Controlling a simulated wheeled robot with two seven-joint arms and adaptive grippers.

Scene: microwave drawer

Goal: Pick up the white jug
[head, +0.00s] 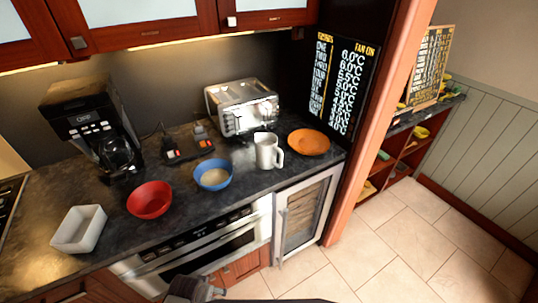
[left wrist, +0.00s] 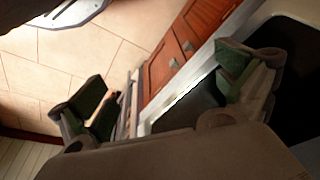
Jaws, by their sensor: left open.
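The white jug (head: 268,150) stands upright on the dark countertop (head: 110,240), with its handle toward the right. It is in front of the toaster, between the blue bowl and the orange plate. My left gripper (left wrist: 168,86) is open and empty in the left wrist view, its green-padded fingers wide apart. It is in front of the lower cabinets, away from the jug. A grey part of one of my arms shows at the bottom edge of the head view. The jug is not in the left wrist view. My right gripper is not in view.
A blue bowl (head: 213,175) is left of the jug, an orange plate (head: 308,142) right, and a silver toaster (head: 242,107) behind. A red bowl (head: 150,199), white dish (head: 79,229) and coffee maker (head: 92,125) stand farther left. Wall cabinets (head: 150,25) hang above. Floor at right is clear.

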